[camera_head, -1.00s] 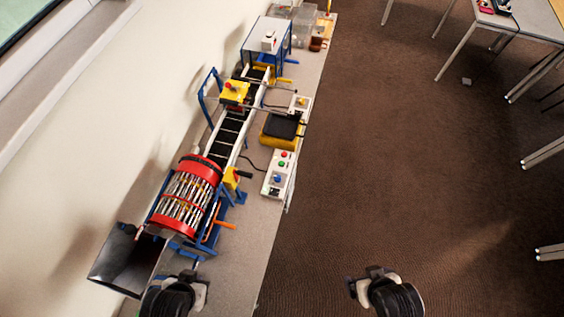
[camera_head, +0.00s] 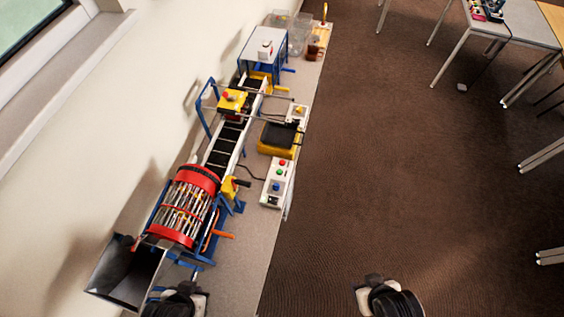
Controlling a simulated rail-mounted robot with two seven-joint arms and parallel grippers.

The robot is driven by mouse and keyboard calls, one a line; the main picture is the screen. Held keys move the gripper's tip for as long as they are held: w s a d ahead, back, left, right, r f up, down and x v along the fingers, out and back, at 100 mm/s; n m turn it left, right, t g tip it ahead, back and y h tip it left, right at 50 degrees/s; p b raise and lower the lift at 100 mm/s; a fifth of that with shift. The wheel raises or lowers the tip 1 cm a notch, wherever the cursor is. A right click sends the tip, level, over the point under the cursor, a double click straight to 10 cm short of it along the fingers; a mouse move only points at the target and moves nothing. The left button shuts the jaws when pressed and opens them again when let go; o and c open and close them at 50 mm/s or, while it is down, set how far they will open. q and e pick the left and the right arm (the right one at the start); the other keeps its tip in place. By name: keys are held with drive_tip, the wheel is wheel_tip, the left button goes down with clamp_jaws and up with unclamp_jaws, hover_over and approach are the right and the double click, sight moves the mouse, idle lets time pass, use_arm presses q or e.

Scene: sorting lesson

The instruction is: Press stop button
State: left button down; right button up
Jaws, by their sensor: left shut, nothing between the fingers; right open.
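A white control box (camera_head: 276,190) stands on the bench, with a red button (camera_head: 283,163), a green button (camera_head: 280,171) and a blue button (camera_head: 276,188) on top. No lettering is readable, so I cannot tell which is the stop button. My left gripper (camera_head: 186,287) is shut and empty at the bottom, near the bench's near end, well short of the control box. My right gripper (camera_head: 374,281) is open and empty over the floor, right of the bench. Their fingertips are hard to make out.
A red-rimmed drum (camera_head: 186,206) and a conveyor (camera_head: 224,143) fill the bench's left side, along the wall. A black-topped yellow block (camera_head: 278,137) and another white box (camera_head: 298,113) stand beyond the control box. The floor (camera_head: 400,180) to the right is clear.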

drive_tip(key=c, duration=0.9)
clamp_jaws()
